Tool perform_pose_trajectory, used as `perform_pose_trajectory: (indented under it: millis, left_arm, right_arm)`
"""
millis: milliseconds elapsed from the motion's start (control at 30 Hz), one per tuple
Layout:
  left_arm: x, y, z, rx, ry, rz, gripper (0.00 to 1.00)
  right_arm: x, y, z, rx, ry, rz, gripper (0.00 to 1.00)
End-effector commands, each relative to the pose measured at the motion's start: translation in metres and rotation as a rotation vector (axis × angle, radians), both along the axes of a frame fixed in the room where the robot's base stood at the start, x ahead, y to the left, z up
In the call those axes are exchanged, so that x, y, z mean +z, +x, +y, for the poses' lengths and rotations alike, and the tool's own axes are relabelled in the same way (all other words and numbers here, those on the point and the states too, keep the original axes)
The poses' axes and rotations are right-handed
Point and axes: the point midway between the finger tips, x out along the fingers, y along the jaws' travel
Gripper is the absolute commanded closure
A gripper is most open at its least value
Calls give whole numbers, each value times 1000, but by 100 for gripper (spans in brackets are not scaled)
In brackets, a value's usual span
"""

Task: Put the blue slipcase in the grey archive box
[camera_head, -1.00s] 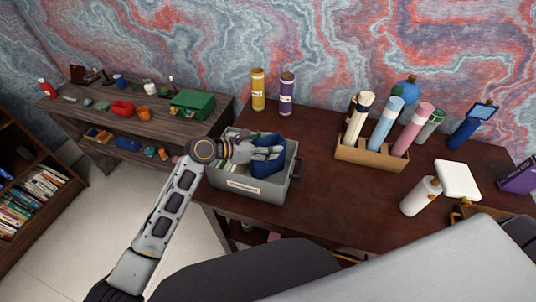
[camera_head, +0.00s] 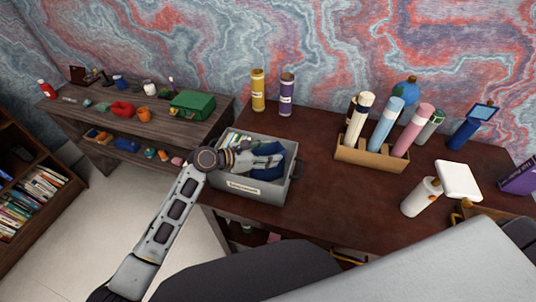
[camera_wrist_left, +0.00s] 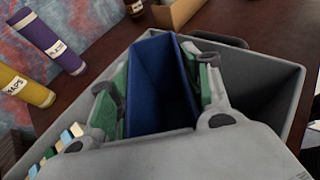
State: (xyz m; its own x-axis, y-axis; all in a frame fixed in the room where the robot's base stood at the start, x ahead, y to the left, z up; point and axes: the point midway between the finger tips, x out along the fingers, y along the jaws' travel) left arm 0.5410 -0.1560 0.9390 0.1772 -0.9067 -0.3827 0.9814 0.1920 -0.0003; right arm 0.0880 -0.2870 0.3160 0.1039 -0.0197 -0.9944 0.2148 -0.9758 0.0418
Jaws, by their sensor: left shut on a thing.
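The grey archive box (camera_head: 240,186) stands on the left end of the dark desk, with a label on its front. The blue slipcase (camera_head: 268,172) is inside its walls in the head view, partly covered by my gripper. In the left wrist view the slipcase (camera_wrist_left: 160,85) stands between the fingers, its open side towards the camera. My left gripper (camera_head: 268,158) is shut on the slipcase, with a finger pad against each side. It also shows in the left wrist view (camera_wrist_left: 160,92). Whether the slipcase touches the box floor is hidden. My right gripper is not in view.
Other narrow items (camera_wrist_left: 58,145) stand in the box on one side; the space (camera_wrist_left: 265,85) on the other side looks empty. Yellow (camera_head: 258,90) and purple (camera_head: 287,94) tubes stand behind the box. A cardboard holder (camera_head: 372,154) with rolled tubes is to the right.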

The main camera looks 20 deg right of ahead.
Motion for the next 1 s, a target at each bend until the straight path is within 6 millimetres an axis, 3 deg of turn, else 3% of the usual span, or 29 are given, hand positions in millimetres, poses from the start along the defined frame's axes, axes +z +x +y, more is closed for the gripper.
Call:
perform_pose_trajectory:
  millis: [200, 233, 400, 867, 1000]
  left_arm:
    - [-1, 0, 0, 0, 0, 1, 89]
    - [-2, 0, 0, 0, 0, 1, 50]
    - [-2, 0, 0, 0, 0, 0, 28]
    - [1, 0, 0, -1, 0, -2, 28]
    - [3, -1, 8, 1, 1, 0, 28]
  right_arm:
    - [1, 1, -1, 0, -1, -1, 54]
    - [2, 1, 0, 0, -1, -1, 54]
    - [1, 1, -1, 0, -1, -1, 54]
    - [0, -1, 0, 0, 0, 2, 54]
    - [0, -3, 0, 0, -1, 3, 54]
